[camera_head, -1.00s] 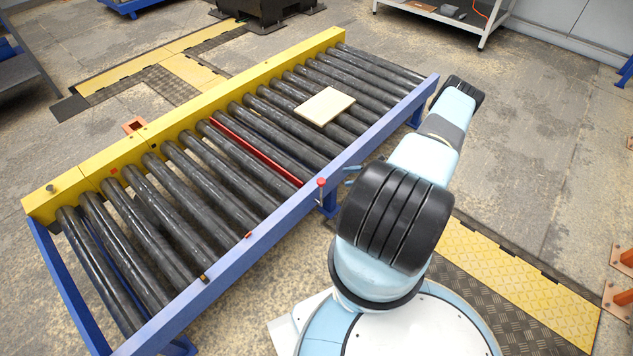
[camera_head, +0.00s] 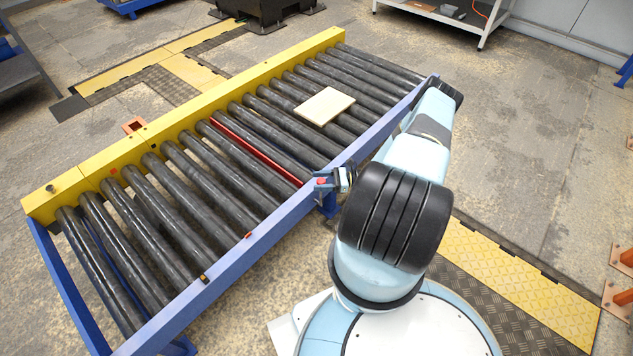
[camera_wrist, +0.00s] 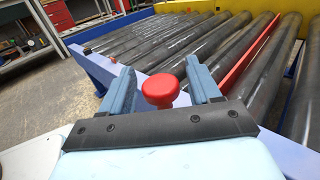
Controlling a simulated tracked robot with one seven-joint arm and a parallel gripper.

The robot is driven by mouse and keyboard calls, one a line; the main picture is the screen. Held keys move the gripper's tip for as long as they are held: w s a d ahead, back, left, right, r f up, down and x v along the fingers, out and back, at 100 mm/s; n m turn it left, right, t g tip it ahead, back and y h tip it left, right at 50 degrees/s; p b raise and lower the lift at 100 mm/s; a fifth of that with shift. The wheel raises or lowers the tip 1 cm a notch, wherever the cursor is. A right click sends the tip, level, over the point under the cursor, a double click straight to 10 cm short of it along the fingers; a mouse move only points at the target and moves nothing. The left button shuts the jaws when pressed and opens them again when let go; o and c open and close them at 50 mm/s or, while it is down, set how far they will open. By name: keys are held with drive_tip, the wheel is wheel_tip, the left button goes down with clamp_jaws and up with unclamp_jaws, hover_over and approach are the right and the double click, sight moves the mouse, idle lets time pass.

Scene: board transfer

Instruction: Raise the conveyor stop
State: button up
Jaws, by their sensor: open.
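The conveyor stop is a long red bar (camera_head: 258,152) lying between the dark rollers; it also shows in the wrist view (camera_wrist: 251,53). A red knob (camera_wrist: 160,91) stands at the near blue rail, by the bar's near end. My gripper (camera_head: 322,182) is at this rail. In the wrist view its two blue fingers (camera_wrist: 162,84) are open, one on each side of the knob, with gaps visible on both sides. The knob's stem is mostly hidden by my gripper.
A pale board (camera_head: 324,106) lies flat on the rollers, beyond the red bar. The blue near rail (camera_head: 270,226) and the yellow far rail (camera_head: 140,141) border the conveyor. The rollers (camera_head: 165,210) on the left are bare.

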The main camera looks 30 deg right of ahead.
drive_tip(key=shift+x, duration=0.85)
